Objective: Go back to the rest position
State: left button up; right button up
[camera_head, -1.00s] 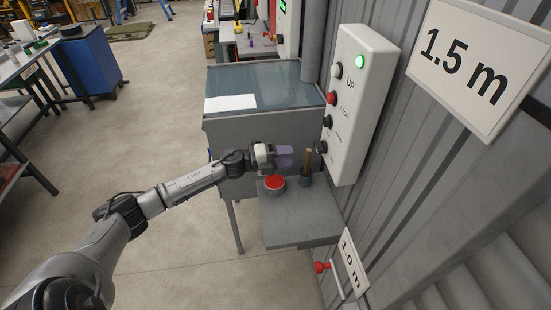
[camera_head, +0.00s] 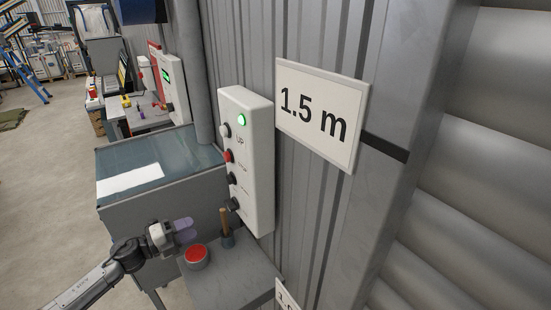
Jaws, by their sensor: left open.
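My left gripper (camera_head: 184,230) is in the lower left, its arm coming in from the bottom left. Its pale purple fingers point right, apart from each other and with nothing between them. It is beside and a little above the red push button (camera_head: 196,254) on the small grey shelf (camera_head: 232,287). I cannot tell whether it touches anything. My right gripper is not in view.
A wooden-handled tool (camera_head: 226,229) stands on the shelf. A white control box (camera_head: 248,160) with a lit green lamp is on the corrugated wall. A grey cabinet (camera_head: 140,222) with a glassy top is behind my gripper. A 1.5 m sign (camera_head: 318,118) hangs right.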

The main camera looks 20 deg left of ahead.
pick_arm(q)
jog(key=a+r+n+y, duration=0.2)
jog(key=a+n+y, duration=0.7)
jog(key=n+y, duration=0.6)
jog(key=s+d+f+n+g+h, duration=0.2)
jog(key=s+d+f+g, duration=0.3)
jog(key=s+d, duration=0.6)
jog(key=s+d+f+n+g+h, duration=0.2)
jog(key=s+d+f+n+g, duration=0.1)
jog(key=s+d+f, duration=0.7)
jog(key=s+d+f+n+g+h, duration=0.2)
jog(key=s+d+f+g, duration=0.2)
jog(key=s+d, duration=0.85)
notch_tip(320, 180, up, 30)
jog(key=p, duration=3)
jog(key=shift+w+d, duration=0.2)
jog(key=shift+w, duration=0.25)
